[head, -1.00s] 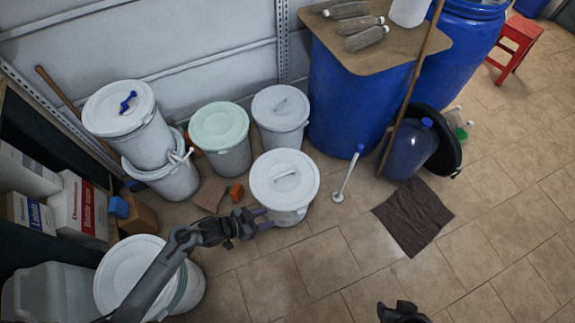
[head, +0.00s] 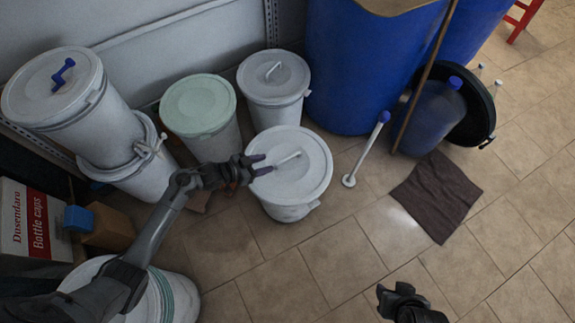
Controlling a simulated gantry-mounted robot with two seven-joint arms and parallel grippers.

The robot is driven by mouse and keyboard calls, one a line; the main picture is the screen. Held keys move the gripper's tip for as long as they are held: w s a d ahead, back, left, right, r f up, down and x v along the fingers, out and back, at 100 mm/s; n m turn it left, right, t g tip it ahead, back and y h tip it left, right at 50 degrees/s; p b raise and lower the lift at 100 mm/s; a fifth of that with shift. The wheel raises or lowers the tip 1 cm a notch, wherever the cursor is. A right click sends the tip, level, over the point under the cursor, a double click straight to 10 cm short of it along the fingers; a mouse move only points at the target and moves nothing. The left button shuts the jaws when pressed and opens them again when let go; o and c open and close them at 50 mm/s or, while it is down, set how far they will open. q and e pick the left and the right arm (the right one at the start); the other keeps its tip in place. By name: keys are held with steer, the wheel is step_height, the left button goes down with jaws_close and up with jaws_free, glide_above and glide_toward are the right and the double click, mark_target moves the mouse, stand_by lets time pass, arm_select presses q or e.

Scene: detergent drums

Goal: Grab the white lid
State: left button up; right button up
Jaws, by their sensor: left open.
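A round white lid (head: 306,172) with a white bar handle (head: 288,160) sits on a white drum (head: 291,212) in the middle of the head view. My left gripper (head: 261,165) comes in from the left and is open. Its fingertips overlap the lid's left edge in the picture, pointing toward the handle; nothing is between them. I cannot tell whether they touch the lid. My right gripper (head: 398,296) shows at the bottom, well away from the lid; its jaw state is unclear.
Other lidded drums stand behind: one with a pale green lid (head: 198,105), one with a grey-white lid (head: 274,77), and a stacked one with a blue handle (head: 53,85). Floor in front is clear.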

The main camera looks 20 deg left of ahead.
mark_target(285, 159)
arm_select(q)
steer(key=b+x, duration=0.1)
steer(key=x, duration=0.3)
steer(key=shift+b, duration=0.35)
steer(key=shift+w+d+f, duration=0.25)
steer(key=shift+d, duration=0.15)
steer(key=shift+w+f+b, duration=0.25)
steer(key=shift+w+b, duration=0.1)
steer(key=shift+b, duration=0.3)
steer(key=b+x, duration=0.3)
steer(key=shift+w+d+f, duration=0.15)
steer(key=shift+w+d, duration=0.05)
steer(key=shift+w, duration=0.05)
steer(key=shift+w+d, duration=0.2)
steer(key=shift+w, duration=0.05)
steer(key=shift+a, duration=0.1)
steer(key=shift+c, duration=0.3)
jaws_close()
